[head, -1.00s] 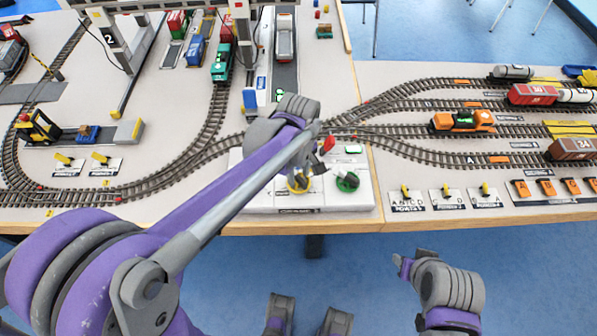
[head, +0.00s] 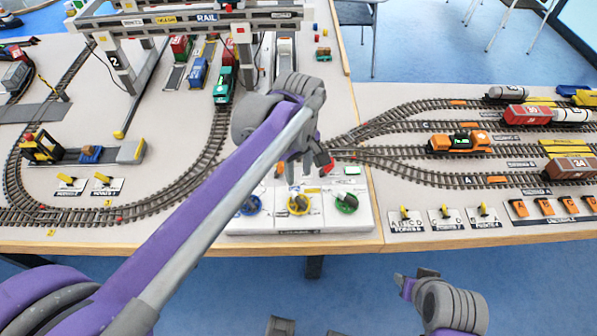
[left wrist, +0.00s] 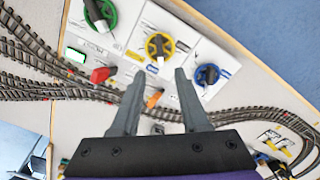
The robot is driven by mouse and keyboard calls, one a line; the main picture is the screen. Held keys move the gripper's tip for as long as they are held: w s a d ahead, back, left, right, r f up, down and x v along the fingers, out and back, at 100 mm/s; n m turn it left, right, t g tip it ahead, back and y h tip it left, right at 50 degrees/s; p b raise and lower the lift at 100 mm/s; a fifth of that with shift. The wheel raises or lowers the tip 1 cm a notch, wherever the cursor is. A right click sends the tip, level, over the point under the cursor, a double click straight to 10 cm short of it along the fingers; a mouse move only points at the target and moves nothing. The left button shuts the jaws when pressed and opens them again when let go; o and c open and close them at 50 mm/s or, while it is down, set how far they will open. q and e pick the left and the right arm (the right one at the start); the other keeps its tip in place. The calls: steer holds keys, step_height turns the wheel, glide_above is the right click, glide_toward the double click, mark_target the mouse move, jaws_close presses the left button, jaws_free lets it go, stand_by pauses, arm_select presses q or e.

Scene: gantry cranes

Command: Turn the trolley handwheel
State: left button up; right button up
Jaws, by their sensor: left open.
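A white control panel (head: 270,222) at the table's front edge carries three handwheels: blue (head: 249,206), yellow (head: 299,205) and green (head: 346,203). I cannot read which one is the trolley's. My left gripper (head: 308,172) is over the panel's back part, behind the yellow wheel. In the left wrist view the open, empty fingers (left wrist: 158,75) point toward the yellow wheel (left wrist: 160,46), with blue (left wrist: 207,75) to the right and green (left wrist: 100,15) to the left. No contact shows. My right gripper (head: 416,277) hangs in front of the table; its jaw state is unclear.
A red lever (left wrist: 102,74) and an orange lever (left wrist: 154,98) stand on the panel close to the left fingers. A gantry crane (head: 200,22) spans the back left. Tracks with wagons (head: 567,170) lie to the right. Small yellow switches (head: 444,212) sit right of the panel.

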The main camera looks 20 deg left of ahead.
mark_target(298, 198)
arm_select(q)
steer(key=o, duration=0.4)
steer(key=shift+c, duration=0.2)
steer(key=o, duration=0.5)
steer(key=m, duration=0.3)
steer(key=shift+p, duration=0.35)
steer(key=m, duration=0.2)
steer(key=shift+m, duration=0.3)
step_height(298, 198, down, 11)
steer(key=m+p, duration=0.1)
steer(key=m, duration=1.1)
steer(key=shift+s, duration=0.1)
steer(key=c, duration=1.2)
